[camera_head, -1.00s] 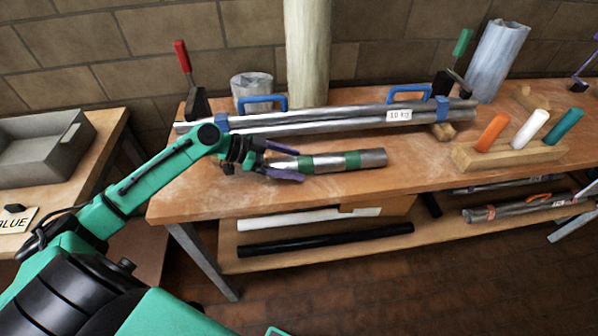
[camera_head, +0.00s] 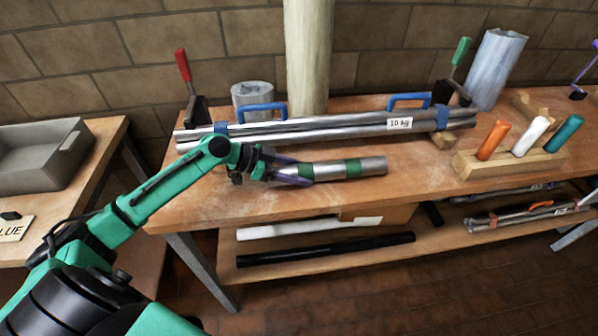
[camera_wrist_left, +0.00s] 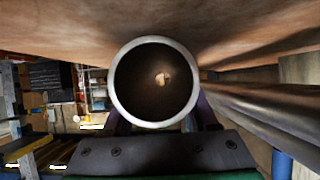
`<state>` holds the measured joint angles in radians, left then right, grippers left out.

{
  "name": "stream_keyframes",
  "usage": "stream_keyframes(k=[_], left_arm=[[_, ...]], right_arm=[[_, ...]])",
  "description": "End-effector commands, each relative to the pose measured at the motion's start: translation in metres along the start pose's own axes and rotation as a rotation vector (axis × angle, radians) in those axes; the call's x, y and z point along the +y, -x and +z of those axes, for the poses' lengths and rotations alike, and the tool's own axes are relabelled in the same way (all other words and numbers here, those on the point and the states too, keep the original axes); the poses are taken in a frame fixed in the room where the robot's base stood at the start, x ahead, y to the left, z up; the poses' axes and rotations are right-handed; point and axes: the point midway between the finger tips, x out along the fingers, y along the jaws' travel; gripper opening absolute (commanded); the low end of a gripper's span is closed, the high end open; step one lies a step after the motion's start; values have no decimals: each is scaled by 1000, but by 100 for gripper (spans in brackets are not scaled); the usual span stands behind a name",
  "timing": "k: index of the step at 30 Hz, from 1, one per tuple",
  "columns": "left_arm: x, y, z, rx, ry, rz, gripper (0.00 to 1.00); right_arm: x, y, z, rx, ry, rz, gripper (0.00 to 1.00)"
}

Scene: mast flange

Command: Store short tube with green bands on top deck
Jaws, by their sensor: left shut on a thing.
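The short tube (camera_head: 365,167) is grey metal with green bands and lies level along the front of the wooden bench top (camera_head: 420,180). My left gripper (camera_head: 289,171) is shut on its left end, with purple fingers on either side. In the left wrist view the tube (camera_wrist_left: 116,98) is seen end-on as a pale ring with a dark hollow, between the fingers. I cannot tell whether the tube touches the bench top or is slightly above it. My right gripper is not in view.
Long metal tubes (camera_head: 300,128) with blue handles lie behind the short tube. A wooden block (camera_head: 510,158) with coloured pegs stands to the right. Black (camera_head: 325,248) and white (camera_head: 290,229) tubes lie on the lower shelf.

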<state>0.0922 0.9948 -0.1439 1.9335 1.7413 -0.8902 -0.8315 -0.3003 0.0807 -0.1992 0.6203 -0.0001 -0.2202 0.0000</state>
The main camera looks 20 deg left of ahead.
Motion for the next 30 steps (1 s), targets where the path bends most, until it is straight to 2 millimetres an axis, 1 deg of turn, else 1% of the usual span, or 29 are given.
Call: stream_keyframes(k=[1,3,18,21,30], left_arm=[[0,4,-8,3,-2,-1,0],[0,8,-15,3,-2,-2,0],[0,31,-59,3,-1,-1,0],[0,33,-62,3,-1,-1,0],[0,32,-60,3,-1,-1,0]], right_arm=[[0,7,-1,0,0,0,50],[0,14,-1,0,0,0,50],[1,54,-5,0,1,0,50],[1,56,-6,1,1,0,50],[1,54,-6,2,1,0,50]])
